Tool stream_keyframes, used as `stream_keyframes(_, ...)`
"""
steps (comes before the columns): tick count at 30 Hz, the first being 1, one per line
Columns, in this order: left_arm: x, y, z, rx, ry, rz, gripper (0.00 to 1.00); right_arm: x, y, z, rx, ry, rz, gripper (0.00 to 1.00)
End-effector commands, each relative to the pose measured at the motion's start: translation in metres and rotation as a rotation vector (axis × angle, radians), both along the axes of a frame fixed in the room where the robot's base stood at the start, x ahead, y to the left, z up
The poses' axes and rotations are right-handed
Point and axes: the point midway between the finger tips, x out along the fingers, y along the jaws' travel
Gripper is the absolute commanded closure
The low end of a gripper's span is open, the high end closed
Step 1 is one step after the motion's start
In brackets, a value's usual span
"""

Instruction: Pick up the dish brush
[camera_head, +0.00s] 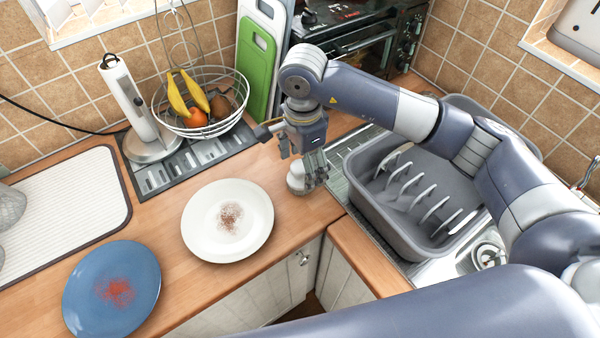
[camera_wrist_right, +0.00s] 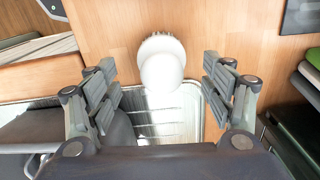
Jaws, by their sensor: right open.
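The dish brush (camera_head: 296,179) is a white rounded thing on the wooden worktop, largely hidden behind my right gripper (camera_head: 308,170) in the head view. In the right wrist view the brush (camera_wrist_right: 161,62) shows a smooth white rounded part with white bristles along its far edge. My right gripper (camera_wrist_right: 160,88) is open, pointing down, with one finger on each side of the brush and a visible gap on both sides. I cannot tell whether the brush stands upright. My left gripper is not in view.
A grey dish rack (camera_head: 365,190) stands on the sink close to the right of the gripper. A white plate (camera_head: 255,222) and a blue plate (camera_head: 112,312), both soiled, lie to the left. A wire fruit basket (camera_head: 232,123) and a green board (camera_head: 255,75) stand behind.

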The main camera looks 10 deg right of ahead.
Motion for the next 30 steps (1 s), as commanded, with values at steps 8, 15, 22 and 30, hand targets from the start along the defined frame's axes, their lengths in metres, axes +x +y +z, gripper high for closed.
stream_keyframes(8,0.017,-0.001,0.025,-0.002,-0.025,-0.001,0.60,-0.001,0.005,-0.037,0.000,0.006,-0.001,0.25)
stream_keyframes(15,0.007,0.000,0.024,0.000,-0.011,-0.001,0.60,0.000,0.005,-0.048,0.001,0.001,0.001,0.25)
stream_keyframes(22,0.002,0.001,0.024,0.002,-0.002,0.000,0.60,0.000,0.005,-0.047,0.001,0.001,0.001,0.55)
stream_keyframes(30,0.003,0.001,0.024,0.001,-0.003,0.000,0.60,0.000,0.005,-0.047,0.001,0.001,0.001,0.75)
